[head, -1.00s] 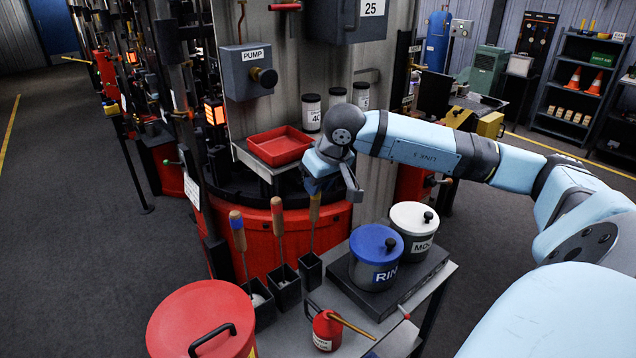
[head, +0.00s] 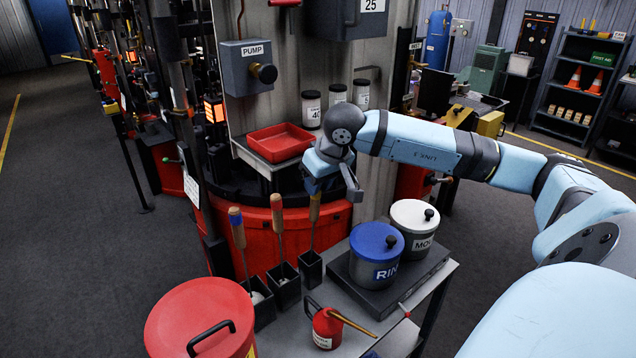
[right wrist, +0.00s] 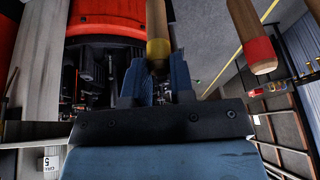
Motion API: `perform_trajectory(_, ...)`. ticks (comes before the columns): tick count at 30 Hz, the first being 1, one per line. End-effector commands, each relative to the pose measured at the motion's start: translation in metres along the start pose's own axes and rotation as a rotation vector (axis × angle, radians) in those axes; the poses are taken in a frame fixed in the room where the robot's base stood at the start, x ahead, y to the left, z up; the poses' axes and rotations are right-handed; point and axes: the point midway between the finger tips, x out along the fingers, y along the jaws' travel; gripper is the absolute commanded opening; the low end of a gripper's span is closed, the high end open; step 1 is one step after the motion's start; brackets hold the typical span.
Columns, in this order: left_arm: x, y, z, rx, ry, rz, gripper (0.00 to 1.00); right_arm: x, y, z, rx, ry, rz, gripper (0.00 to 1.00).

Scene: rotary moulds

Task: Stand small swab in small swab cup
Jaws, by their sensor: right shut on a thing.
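One has a blue band (head: 237,228), one a red band (head: 277,218), and the third, with a yellow band, is at the right (head: 314,213). My right gripper (head: 318,186) is shut on the yellow-banded swab's handle; the right wrist view shows this handle (right wrist: 158,28) between the fingers. This swab's lower end is in or just over the rightmost cup (head: 310,269); its tip is hidden. The middle cup (head: 285,290) and left cup (head: 264,304) are beside it. I cannot tell which swab is the small one.
A blue-lidded pot (head: 376,255) and a white-lidded pot (head: 414,228) stand right of the cups. A red oil can (head: 326,329) is in front, and a red-lidded drum (head: 200,315) at front left. A red tray (head: 280,142) and the red machine base (head: 255,225) are behind.

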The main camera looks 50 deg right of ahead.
Motion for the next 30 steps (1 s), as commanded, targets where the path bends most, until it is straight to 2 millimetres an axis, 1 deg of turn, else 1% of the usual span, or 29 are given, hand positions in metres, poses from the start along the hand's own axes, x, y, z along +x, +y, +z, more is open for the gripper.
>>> perform_trajectory(3,0.001,0.0,0.002,0.0,0.0,0.0,0.4,0.002,0.0,0.001,0.0,0.001,0.0,0.0)
perform_trajectory(4,0.001,0.0,0.001,0.0,0.0,0.0,0.4,0.001,0.0,0.0,0.0,0.001,0.0,0.29)
perform_trajectory(7,0.001,0.0,0.001,0.0,0.0,0.001,0.4,0.001,0.0,0.0,0.0,0.0,0.0,0.52)
perform_trajectory(16,0.001,0.0,0.002,0.0,-0.001,0.001,0.4,0.0,0.0,0.001,0.0,0.0,0.0,0.52)
perform_trajectory(20,0.003,0.0,0.005,0.0,-0.002,0.001,0.4,-0.011,0.0,0.0,-0.001,0.004,0.001,0.52)
perform_trajectory(23,0.005,0.0,0.009,0.0,-0.003,0.001,0.4,-0.028,0.001,0.0,-0.002,0.005,0.003,0.52)
perform_trajectory(30,0.009,0.0,0.016,0.0,-0.005,0.001,0.4,-0.084,0.0,0.001,-0.001,0.006,0.002,0.52)
